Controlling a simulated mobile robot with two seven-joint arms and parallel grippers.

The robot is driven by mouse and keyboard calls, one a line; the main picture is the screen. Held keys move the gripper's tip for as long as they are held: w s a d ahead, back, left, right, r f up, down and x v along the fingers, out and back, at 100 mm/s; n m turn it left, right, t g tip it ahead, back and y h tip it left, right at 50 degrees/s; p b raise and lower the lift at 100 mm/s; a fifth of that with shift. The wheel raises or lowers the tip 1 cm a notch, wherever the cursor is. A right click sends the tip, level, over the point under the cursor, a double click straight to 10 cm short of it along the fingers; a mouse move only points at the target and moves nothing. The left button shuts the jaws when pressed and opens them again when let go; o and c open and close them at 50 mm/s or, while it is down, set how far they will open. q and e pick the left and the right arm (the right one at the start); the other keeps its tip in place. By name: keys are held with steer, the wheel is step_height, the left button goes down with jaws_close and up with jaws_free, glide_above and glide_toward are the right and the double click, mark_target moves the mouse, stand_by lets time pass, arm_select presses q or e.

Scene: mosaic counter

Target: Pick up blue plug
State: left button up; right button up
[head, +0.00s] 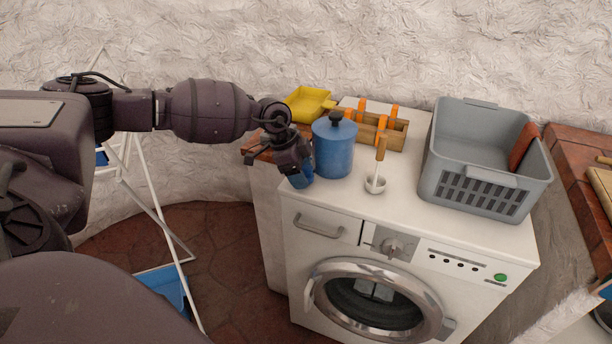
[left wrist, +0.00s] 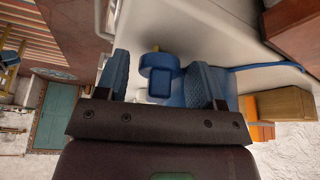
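The blue plug (left wrist: 160,78) shows in the left wrist view as a small blue block with a squarish face, between the two fingers. In the head view a patch of blue (head: 301,178) shows just under my left gripper, at the washing machine's left front corner; it is mostly hidden by the gripper. My left gripper (head: 278,163) points down there. In the left wrist view the gripper (left wrist: 160,85) has its textured blue finger pads apart, one on each side of the plug, with a gap visible on the left. My right gripper is not in view.
A blue lidded canister (head: 334,150) stands close right of the gripper. Behind it are a yellow scoop (head: 308,103) and a wooden box (head: 375,130) with orange-handled items.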

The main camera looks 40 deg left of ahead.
arm_select(q)
steer(key=c, duration=0.7)
